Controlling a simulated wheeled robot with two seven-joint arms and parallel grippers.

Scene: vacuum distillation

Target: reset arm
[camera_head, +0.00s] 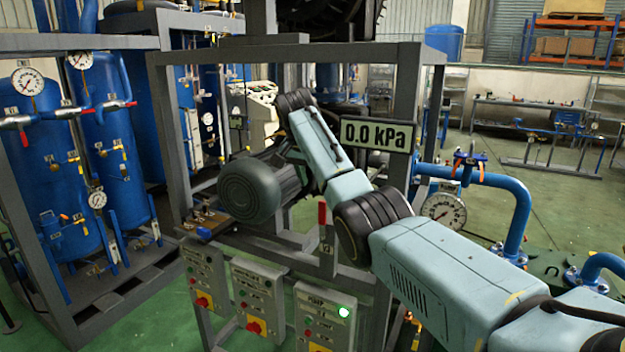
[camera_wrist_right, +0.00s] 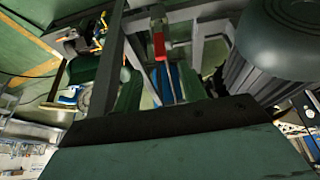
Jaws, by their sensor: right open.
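My right arm reaches in from the lower right of the head view, over the pump frame, and bends near the pressure display. Its hand is largely hidden behind the arm links there. In the right wrist view my right gripper (camera_wrist_right: 158,82) is open, with its two dark green fingers apart. No held object shows between them; a red handle (camera_wrist_right: 159,45) and a blue part appear beyond the gap. A dark green motor (camera_head: 250,190) stands beside the arm, and a similar rounded body fills the wrist view's top right. My left gripper is not in view.
A grey frame (camera_head: 158,120) surrounds the motor. A display (camera_head: 378,133) reads 0.0 kPa. Control boxes line the front, and the right one (camera_head: 325,318) has a lit green lamp. Blue tanks (camera_head: 30,150) stand left; a blue pipe (camera_head: 518,205) and gauge (camera_head: 443,209) are right.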

